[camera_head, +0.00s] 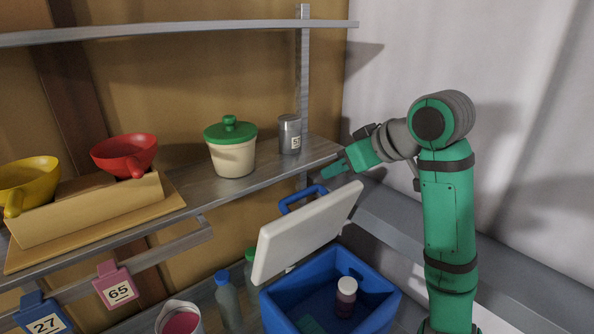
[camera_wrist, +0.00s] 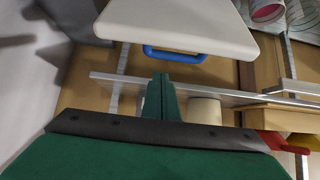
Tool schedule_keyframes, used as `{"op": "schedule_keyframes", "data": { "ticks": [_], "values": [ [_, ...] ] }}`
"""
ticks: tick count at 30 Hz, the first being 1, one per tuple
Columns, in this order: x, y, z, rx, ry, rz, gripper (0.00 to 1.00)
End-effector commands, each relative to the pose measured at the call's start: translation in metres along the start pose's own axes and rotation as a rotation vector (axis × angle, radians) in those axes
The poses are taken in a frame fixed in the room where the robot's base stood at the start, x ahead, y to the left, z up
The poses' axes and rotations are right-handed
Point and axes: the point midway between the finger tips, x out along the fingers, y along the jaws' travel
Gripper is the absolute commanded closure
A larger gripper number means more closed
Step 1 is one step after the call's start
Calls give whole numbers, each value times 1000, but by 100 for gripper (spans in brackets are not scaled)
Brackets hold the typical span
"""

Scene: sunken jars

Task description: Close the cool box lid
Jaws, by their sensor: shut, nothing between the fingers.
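The cool box (camera_head: 272,314) is blue and stands open at the lower middle of the head view. Its white lid (camera_head: 308,232) is raised and tilted up at the back left of the box. A blue handle (camera_head: 300,197) shows behind the lid's upper edge. The lid (camera_wrist: 180,25) and the blue handle (camera_wrist: 174,55) also show at the top of the wrist view. My gripper (camera_head: 330,174) is shut and empty, above and behind the lid and apart from it. Its closed fingers (camera_wrist: 161,92) point toward the handle in the wrist view.
A jar with a red-brown body and white cap (camera_head: 346,297) stands inside the box. Bottles (camera_head: 228,300) and a pink-filled cup (camera_head: 180,320) stand left of it.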

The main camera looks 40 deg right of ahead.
Motion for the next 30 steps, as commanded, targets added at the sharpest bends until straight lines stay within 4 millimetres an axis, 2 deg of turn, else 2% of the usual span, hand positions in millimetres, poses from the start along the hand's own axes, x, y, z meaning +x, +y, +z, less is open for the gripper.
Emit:
{"op": "schedule_keyframes", "data": {
  "ticks": [5, 15, 21, 30],
  "values": [
    [7, 1, 1, -2, -7, 2, 100],
    [63, 1, 1, -1, -8, 1, 100],
    [88, 0, 0, -3, -6, 0, 100],
    [99, -2, -1, -5, -5, -1, 100]
  ]
}}
